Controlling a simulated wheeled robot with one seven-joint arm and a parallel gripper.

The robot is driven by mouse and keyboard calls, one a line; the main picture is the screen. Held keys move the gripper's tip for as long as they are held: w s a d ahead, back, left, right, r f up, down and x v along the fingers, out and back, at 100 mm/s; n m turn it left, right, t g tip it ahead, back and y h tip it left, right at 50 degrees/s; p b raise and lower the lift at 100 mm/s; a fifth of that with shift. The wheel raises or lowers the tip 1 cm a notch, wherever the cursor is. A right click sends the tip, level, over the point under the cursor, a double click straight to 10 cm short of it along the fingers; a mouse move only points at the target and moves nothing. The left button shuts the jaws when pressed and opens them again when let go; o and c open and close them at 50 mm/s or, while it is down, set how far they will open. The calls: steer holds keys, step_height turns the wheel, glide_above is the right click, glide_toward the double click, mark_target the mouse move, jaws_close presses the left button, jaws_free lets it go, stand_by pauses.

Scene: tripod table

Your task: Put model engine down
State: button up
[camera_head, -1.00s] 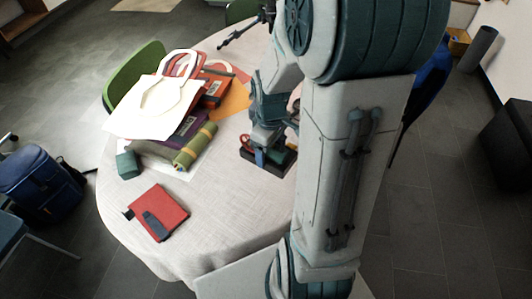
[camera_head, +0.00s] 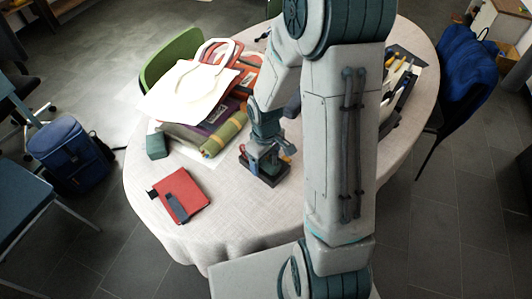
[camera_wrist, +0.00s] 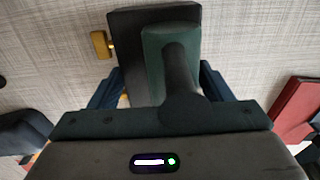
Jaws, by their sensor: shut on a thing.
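The model engine (camera_head: 268,171) is a small dark block with red, blue and yellowish bits in the head view, over the middle of the pale tablecloth. My gripper (camera_head: 264,148) comes down on it from above and is shut on it. In the wrist view the engine (camera_wrist: 128,22) is a dark base with a green body, a grey cylinder and a brass knob on its left, between my fingers (camera_wrist: 165,85). I cannot tell whether its underside touches the cloth. My arm hides part of the table to its right.
The round table (camera_head: 225,228) has clear cloth in front of the engine. A red notebook (camera_head: 183,193) lies to its left, and a green roll (camera_head: 225,133) with stacked books lies behind left. A teal block (camera_head: 157,146) is beside them. A tool tray (camera_head: 403,80) is at right.

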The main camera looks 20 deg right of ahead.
steer(key=shift+f, duration=0.1)
steer(key=shift+f, duration=0.15)
steer(key=o, duration=1.8)
